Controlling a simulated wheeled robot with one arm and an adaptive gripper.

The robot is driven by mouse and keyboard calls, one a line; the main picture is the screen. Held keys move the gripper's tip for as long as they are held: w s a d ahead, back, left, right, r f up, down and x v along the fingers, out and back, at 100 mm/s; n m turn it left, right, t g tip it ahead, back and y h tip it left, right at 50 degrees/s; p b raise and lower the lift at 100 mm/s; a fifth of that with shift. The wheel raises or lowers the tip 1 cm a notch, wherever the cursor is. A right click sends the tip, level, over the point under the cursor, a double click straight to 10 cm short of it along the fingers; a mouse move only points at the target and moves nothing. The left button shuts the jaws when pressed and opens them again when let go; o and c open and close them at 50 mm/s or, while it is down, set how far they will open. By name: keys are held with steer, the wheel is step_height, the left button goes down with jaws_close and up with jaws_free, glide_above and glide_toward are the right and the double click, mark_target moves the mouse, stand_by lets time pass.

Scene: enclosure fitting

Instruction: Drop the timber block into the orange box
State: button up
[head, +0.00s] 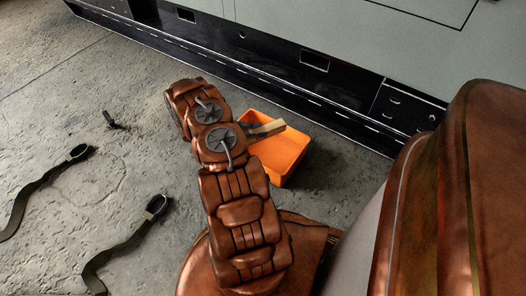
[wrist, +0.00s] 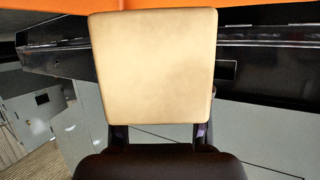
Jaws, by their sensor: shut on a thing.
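The timber block (head: 268,128) is pale wood and shows beside my arm in the head view, in line with the far part of the orange box (head: 282,155). In the wrist view the block (wrist: 155,65) fills the middle, a pale square face held between the dark fingers of my gripper (wrist: 160,132). My gripper is shut on it. An orange strip of the box (wrist: 45,7) crosses the top of the wrist view. The block's height over the box cannot be told.
A long grey cabinet with a black base (head: 300,62) runs behind the box. Two dark straps (head: 40,195) (head: 125,243) with buckles and a small dark object (head: 112,120) lie on the concrete floor at left. The floor at upper left is clear.

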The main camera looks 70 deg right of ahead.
steer(key=shift+f, duration=0.15)
steer(key=o, duration=1.4)
steer(key=shift+v, duration=6)
